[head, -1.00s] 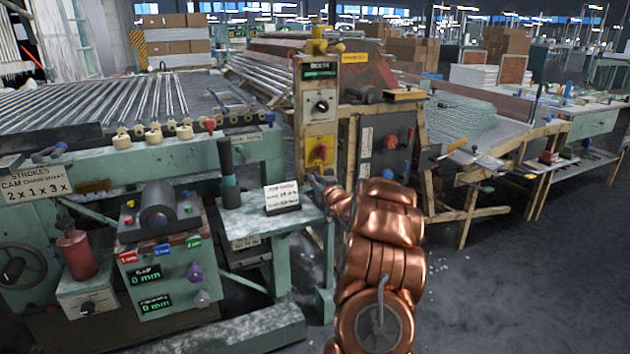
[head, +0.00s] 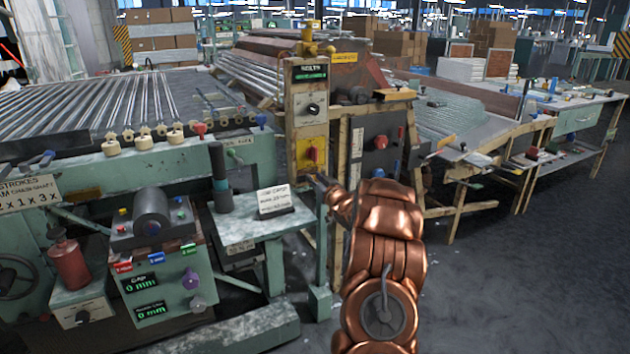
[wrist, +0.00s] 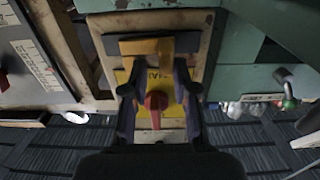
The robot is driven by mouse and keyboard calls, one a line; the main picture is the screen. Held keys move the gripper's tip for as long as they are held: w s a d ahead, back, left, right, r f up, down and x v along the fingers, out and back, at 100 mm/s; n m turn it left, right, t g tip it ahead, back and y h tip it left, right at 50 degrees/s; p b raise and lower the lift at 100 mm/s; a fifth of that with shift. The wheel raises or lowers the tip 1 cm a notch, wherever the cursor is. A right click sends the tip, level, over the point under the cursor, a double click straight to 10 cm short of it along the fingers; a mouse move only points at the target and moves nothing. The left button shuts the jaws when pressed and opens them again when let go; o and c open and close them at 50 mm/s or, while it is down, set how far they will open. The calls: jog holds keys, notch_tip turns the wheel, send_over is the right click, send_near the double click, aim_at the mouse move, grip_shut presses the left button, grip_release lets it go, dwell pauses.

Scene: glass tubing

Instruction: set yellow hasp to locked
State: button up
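A yellow plate with a red handle (head: 312,154) is on the lower part of a cream control post in the head view. In the wrist view, the red handle (wrist: 156,101) shows close up in front of the yellow plate (wrist: 172,110). A yellow bar, which looks like the hasp (wrist: 147,47), lies across the plate above the handle. My gripper (wrist: 160,92) is open, with one dark finger on each side of the red handle. I cannot tell whether the fingers touch anything. In the head view, my gripper (head: 316,180) is small, just below the yellow plate.
The post also carries a black knob (head: 312,109) and a green display (head: 310,73). A dark box with a red knob (head: 378,143) stands close on the right. A small green table with a sign (head: 274,199) is at the left. Open floor lies at the right.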

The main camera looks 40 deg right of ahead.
jog(key=shift+o, duration=0.6)
jog(key=v, duration=1.2)
dwell(0.4)
